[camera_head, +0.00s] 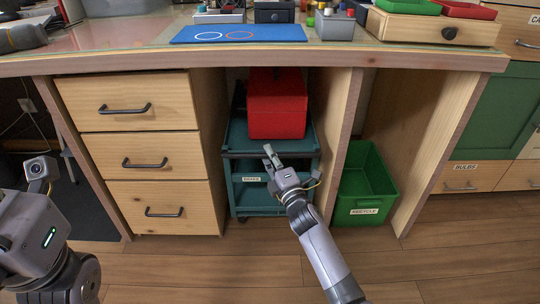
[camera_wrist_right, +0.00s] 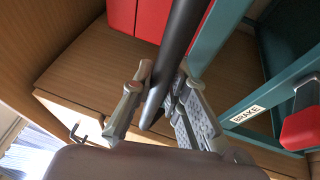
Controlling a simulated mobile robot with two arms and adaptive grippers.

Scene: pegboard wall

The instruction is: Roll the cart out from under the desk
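The teal cart (camera_head: 244,134) stands under the desk (camera_head: 130,62), between the drawer unit and a wooden panel. A red box (camera_head: 277,105) sits on its top shelf. My right gripper (camera_head: 271,156) is at the cart's front bar. In the right wrist view, the fingers of my right gripper (camera_wrist_right: 158,92) lie on both sides of the dark handle bar (camera_wrist_right: 178,45) and appear closed on it. A BRAKE label (camera_wrist_right: 247,114) and a red pedal (camera_wrist_right: 301,129) show at the right there. My left arm is at the left edge; its fingers are not visible.
A drawer unit (camera_head: 142,162) stands close on the cart's left. A wooden panel (camera_head: 335,125) and a green RECYCLE bin (camera_head: 363,195) are on its right. The wooden floor (camera_head: 210,270) in front is clear apart from my arms.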

